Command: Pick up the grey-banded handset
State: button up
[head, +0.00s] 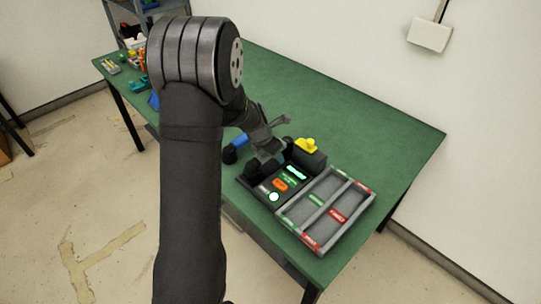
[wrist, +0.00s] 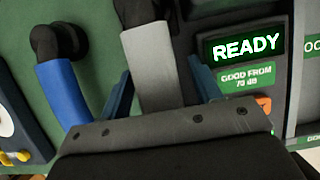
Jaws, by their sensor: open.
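The grey-banded handset (wrist: 152,62) shows in the wrist view, with a black end at the top. My gripper (wrist: 160,70) is open, with one blue finger on each side of the grey band and visible gaps between. The handset's lower end is hidden behind the gripper body. A blue-banded handset (wrist: 65,95) lies to the left, outside the fingers. In the head view my gripper (head: 268,140) is over the table beside the dark test station (head: 262,190), and the grey band cannot be made out there.
The station's screen (wrist: 245,46) reads READY, with a GOOD FROM 70 dB label and orange button below. A grey divided tray (head: 283,213) stands at right. The green table (head: 370,135) is clear behind.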

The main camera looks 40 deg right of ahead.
jog(key=shift+f, duration=0.25)
jog(key=shift+c, duration=0.5)
jog(key=c, duration=1.1)
jog(key=shift+r, duration=0.1)
